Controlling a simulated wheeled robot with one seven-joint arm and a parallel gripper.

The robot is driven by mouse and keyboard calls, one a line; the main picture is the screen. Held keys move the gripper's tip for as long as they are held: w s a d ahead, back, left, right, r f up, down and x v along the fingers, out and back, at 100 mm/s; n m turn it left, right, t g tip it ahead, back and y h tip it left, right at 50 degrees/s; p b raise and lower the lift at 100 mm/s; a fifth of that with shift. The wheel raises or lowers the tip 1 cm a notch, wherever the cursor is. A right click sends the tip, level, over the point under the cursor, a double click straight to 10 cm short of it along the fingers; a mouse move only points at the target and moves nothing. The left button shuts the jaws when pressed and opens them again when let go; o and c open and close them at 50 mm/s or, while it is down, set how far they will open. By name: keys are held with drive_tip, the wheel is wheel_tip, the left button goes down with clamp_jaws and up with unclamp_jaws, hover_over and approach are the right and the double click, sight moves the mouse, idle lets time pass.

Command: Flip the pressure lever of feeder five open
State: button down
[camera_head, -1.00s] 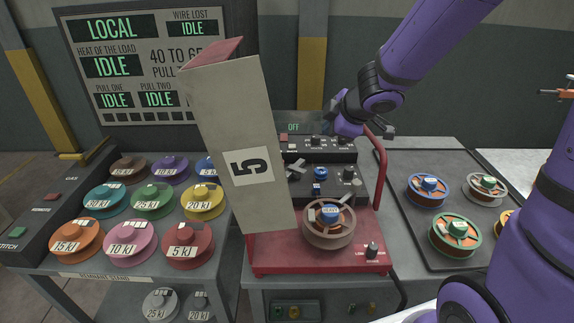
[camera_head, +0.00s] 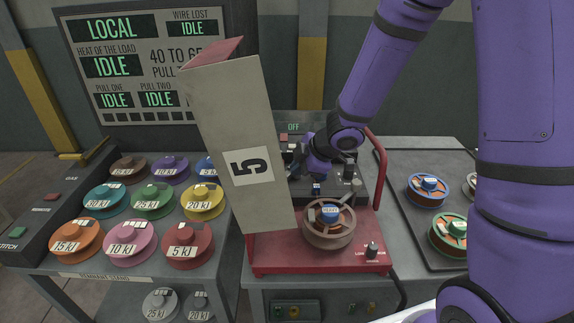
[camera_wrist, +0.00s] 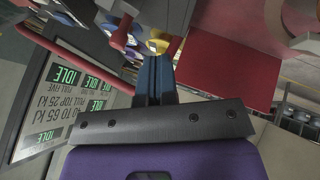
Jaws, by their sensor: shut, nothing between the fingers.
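My gripper (camera_head: 297,172) is low over the machine's dark rear part, just right of the cover, and hides much of the mechanism there. In the wrist view my gripper's fingers (camera_wrist: 155,72) are shut together with nothing between them.
A red bar handle (camera_head: 380,170) rises at the machine's right edge. A small switch (camera_head: 372,249) stands on the front right corner. A rack of coloured spools (camera_head: 146,203) is at left, and a dark tray with spools (camera_head: 414,168) at right. A status board (camera_head: 145,65) stands behind.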

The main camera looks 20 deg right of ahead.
drive_tip(key=x, duration=0.3)
drive_tip(key=shift+w+f, duration=0.1)
drive_tip(key=shift+f, duration=0.1)
drive_tip(key=w, duration=0.3)
drive_tip(key=shift+a+r, duration=0.15)
drive_tip(key=shift+a, duration=0.05)
drive_tip(key=shift+w, duration=0.4)
drive_tip(key=shift+w+a+m+t+h, duration=0.65)
drive_tip(key=shift+w+a+m, duration=0.35)
drive_tip(key=shift+m, duration=0.4)
drive_tip(key=shift+w+a, duration=0.35)
drive_tip(key=shift+w, duration=0.45)
